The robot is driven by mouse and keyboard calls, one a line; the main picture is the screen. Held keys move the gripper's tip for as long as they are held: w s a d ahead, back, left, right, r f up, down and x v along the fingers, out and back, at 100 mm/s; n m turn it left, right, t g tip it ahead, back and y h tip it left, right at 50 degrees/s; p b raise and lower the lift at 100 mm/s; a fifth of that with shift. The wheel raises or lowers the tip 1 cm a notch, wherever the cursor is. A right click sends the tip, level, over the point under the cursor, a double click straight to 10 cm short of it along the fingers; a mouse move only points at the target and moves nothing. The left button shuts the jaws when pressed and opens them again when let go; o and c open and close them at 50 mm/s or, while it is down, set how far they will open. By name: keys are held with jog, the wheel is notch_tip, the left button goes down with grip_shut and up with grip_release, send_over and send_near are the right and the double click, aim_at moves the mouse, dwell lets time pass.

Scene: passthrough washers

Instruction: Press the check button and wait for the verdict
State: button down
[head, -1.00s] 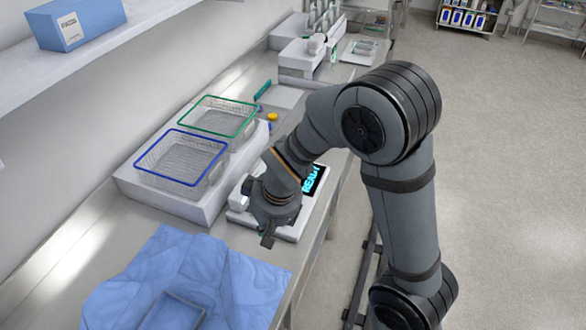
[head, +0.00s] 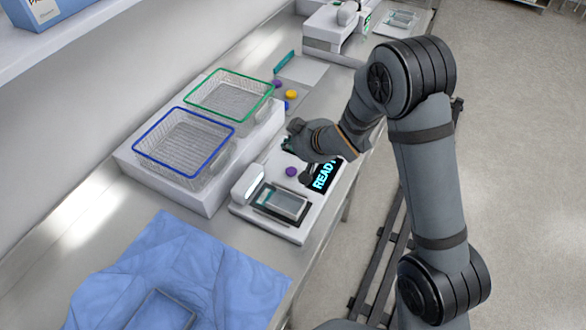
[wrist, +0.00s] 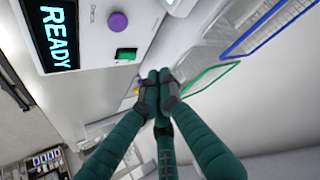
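The white device (head: 240,209) on the bench has a dark screen (head: 324,176) with "READY" in cyan. A round purple button (head: 291,171) sits beside the screen; its small label in the wrist view is too blurred to read surely. The wrist view shows the purple button (wrist: 117,22), a green rectangular button (wrist: 126,54) and the screen (wrist: 58,35). A grey metal tray (head: 280,204) rests on the device. My gripper (head: 291,140) is above the device's far end, apart from the purple button. Its dark green fingers (wrist: 160,82) are drawn together with nothing seen between them.
A blue-rimmed basket (head: 184,143) and a green-rimmed basket (head: 229,95) stand on a white stand left of the device. Yellow (head: 291,94) and purple (head: 277,84) discs lie beyond. A blue cloth (head: 190,275) covers the near bench. Another white machine (head: 333,32) stands farther back.

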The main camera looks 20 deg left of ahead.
jog(key=b, duration=0.6)
send_over(292, 173)
notch_tip(292, 173, down, 8)
jog(key=shift+a+r, duration=0.1)
jog(key=shift+f+b, duration=0.7)
jog(key=shift+f, duration=0.15)
dwell(0.8)
jog(key=shift+f+b, duration=0.25)
jog(key=shift+b, duration=0.4)
jog(key=shift+f+b, duration=0.55)
jog(key=shift+b, duration=0.1)
dwell(0.5)
jog(key=shift+r, duration=0.15)
jog(key=shift+r+p, duration=0.6)
jog(key=shift+r, duration=0.25)
